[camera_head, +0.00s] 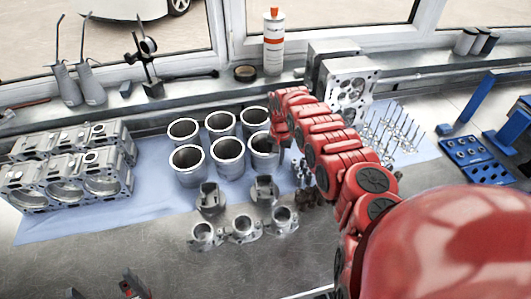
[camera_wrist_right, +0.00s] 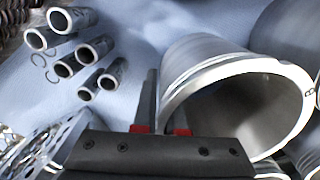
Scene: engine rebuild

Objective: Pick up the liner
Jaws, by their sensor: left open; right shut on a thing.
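Several grey metal liners, open cylinders, stand upright in two rows on the blue mat, such as the front middle one (camera_head: 228,153). My right gripper (camera_head: 281,143) is at the front right liner (camera_head: 262,160), partly behind my red arm. In the right wrist view, my right gripper (camera_wrist_right: 163,112) is shut on that liner's wall (camera_wrist_right: 215,68), one finger outside and one inside its rim. Whether the liner is clear of the mat cannot be told. My left gripper (camera_head: 104,289) is open and empty at the bottom left edge, only its tips showing.
An engine block (camera_head: 70,170) lies left on the blue mat (camera_head: 155,185). Pistons (camera_head: 243,228) stand in front of the liners. A cylinder head (camera_head: 348,82), valves (camera_head: 395,130) and a blue tray (camera_head: 475,158) are right. Small tubes (camera_wrist_right: 80,55) lie near the gripper.

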